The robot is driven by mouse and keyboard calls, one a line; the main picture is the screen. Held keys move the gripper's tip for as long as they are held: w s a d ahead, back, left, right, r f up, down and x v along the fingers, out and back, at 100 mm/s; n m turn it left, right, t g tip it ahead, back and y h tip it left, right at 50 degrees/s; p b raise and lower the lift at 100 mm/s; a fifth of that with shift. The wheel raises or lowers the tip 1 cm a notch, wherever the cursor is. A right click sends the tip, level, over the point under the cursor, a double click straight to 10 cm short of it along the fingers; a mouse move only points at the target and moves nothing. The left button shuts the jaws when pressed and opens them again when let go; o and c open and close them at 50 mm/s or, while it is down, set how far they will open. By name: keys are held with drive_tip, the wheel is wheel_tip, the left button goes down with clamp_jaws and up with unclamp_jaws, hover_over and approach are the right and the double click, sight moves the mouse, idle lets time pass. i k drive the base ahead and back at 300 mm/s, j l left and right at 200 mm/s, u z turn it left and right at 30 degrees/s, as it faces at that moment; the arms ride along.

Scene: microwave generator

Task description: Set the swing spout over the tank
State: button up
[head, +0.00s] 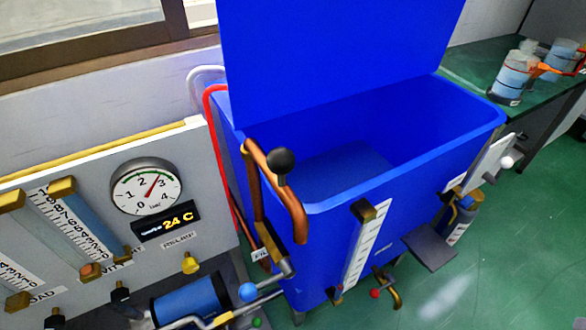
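The swing spout (290,205) is a copper-brown pipe at the tank's near left corner, with a black ball knob (282,161) on it. Its upright rises from below, bends over at the top and turns down to an open end. That end shows in front of the tank's outer wall, below the rim, and looks to be outside the tank. The tank (440,150) is a deep blue open box with its blue lid (335,65) raised at the back. The inside looks empty. My gripper is not in view.
A grey panel with a round gauge (147,187) and a 24 C display (166,221) stands left. A blue cylinder (190,300) and valves sit low beside the tank. A level scale (366,240) and a grey pedal-like plate (430,249) are at its front.

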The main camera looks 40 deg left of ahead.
sight(280, 161)
drive_tip(key=k+l+u, duration=0.1)
drive_tip(key=u, duration=0.15)
drive_tip(key=k+l+u, duration=0.15)
drive_tip(key=u, duration=1.3)
